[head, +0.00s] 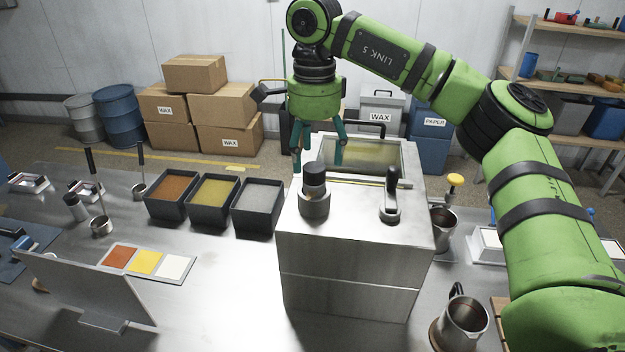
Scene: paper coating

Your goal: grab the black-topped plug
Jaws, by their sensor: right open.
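The black-topped plug (314,187) stands upright in a metal collar on the top of a steel box-shaped machine (340,257), near its left side. It has a dark cap and a silvery band. My right gripper (318,163) points down just above and behind the plug in the picture. Its teal fingers are spread apart with nothing between them. I cannot tell the exact height gap between the fingertips and the cap. My left gripper is not in view.
A lever with a black knob (391,190) stands right of the plug. Behind it is a framed basin (405,172). Three dark trays (257,222) of brown, yellow and grey material sit left of the machine. Metal jugs (462,325) stand on the right.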

